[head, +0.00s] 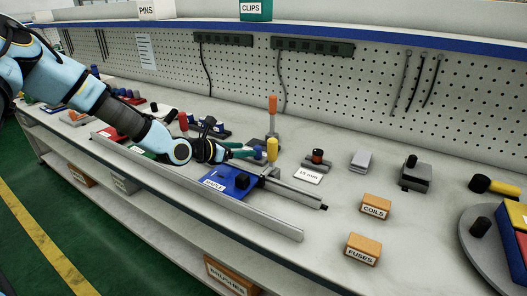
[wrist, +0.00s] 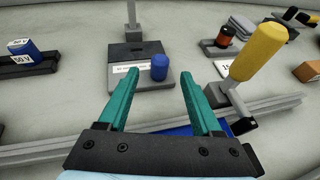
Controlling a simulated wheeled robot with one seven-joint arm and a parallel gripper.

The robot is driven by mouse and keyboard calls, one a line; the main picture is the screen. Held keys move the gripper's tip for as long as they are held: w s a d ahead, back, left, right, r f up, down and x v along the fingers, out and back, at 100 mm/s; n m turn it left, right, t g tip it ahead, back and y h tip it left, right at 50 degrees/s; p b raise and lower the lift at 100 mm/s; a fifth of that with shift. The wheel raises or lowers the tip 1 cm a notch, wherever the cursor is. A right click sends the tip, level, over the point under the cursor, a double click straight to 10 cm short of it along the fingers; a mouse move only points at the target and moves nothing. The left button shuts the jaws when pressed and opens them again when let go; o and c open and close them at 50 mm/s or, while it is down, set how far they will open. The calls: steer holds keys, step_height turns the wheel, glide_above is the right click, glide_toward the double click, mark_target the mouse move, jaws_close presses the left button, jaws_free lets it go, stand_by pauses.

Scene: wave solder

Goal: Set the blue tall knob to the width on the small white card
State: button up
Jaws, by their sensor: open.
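The blue tall knob (wrist: 160,67) stands upright on a dark grey block with a pale strip along its front edge in the wrist view. It shows small in the head view (head: 258,153), just beyond my fingers. My gripper (wrist: 160,80) is open, its two teal fingers apart, one toward each side of the knob. I cannot tell whether the tips are level with it; nothing is held. My gripper also shows in the head view (head: 242,150). The small white card (head: 308,175) lies on the bench to the right and appears to read 15 mm.
A yellow-handled lever (wrist: 260,50) rises close to the right finger. An orange-handled post (head: 272,104) stands behind the knob. A blue plate (head: 215,183) and a long grey rail (head: 240,215) lie in front. Orange boxes (head: 376,206) stand to the right.

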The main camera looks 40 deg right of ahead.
mark_target(263, 155)
steer(key=p+x, duration=0.2)
steer(key=x, duration=0.8)
steer(key=shift+d+f, duration=0.1)
jaws_close()
stand_by(1.2)
